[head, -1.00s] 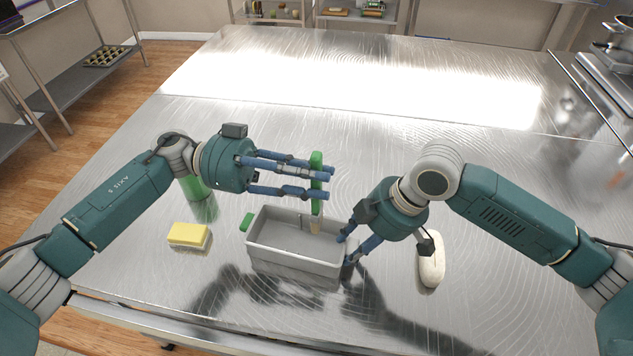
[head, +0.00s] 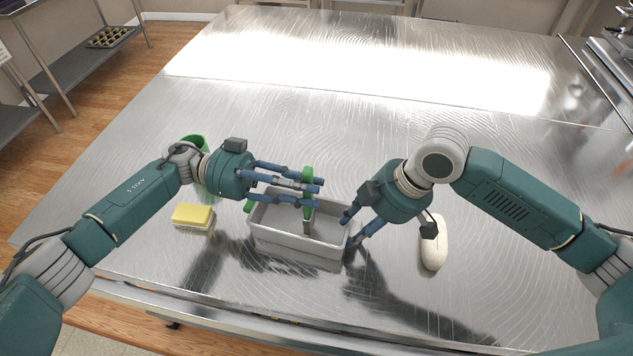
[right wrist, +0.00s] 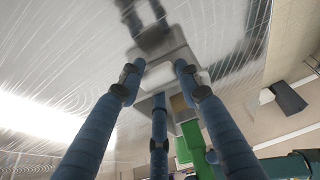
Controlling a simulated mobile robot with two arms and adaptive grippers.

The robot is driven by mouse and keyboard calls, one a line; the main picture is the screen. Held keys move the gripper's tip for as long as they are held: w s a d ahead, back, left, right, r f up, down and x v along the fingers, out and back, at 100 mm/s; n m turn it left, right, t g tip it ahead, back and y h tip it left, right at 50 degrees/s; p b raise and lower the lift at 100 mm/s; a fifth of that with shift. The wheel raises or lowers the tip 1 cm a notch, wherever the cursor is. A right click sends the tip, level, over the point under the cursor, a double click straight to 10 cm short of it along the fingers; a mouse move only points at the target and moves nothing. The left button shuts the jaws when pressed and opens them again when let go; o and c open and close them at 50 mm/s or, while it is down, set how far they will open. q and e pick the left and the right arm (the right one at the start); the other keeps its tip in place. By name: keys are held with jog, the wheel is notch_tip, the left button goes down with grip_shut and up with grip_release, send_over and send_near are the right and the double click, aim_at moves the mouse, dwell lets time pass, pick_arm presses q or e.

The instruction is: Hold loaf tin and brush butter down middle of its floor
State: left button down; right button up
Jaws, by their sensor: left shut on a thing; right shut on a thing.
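The grey loaf tin (head: 280,240) stands on the metal table, open side up. My left gripper (head: 320,192) is above the tin and shut on the upright brush (head: 308,174), which has a green handle. The brush's lower end is inside the tin, near the middle; I cannot tell if the tip touches the floor. My right gripper (head: 353,232) is shut on the tin's right end wall. The right wrist view shows this gripper's fingers near the tin (right wrist: 165,45) and the brush (right wrist: 193,138) beyond.
A green container (head: 197,139) is partly hidden behind my left arm. A small green piece (head: 248,206) shows at the tin's left end. A white oval object (head: 433,245) lies to the right. The table behind is clear.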

pick_arm(q)
jog(key=v, duration=0.7)
jog(key=shift+s+d, duration=0.1)
dwell(0.4)
jog(key=s+d+r, duration=0.3)
jog(key=d+r, duration=0.2)
jog(key=d, duration=0.5)
jog(key=shift+s+d+g, duration=0.2)
jog(key=shift+d+g, duration=0.1)
jog(key=shift+d, duration=0.05)
notch_tip(320, 180, down, 6)
jog(key=v, duration=1.2)
jog(key=shift+w+a+r, duration=0.25)
jog(key=shift+r, duration=0.2)
jog(key=shift+f, duration=0.1)
jog(key=shift+f, duration=0.7)
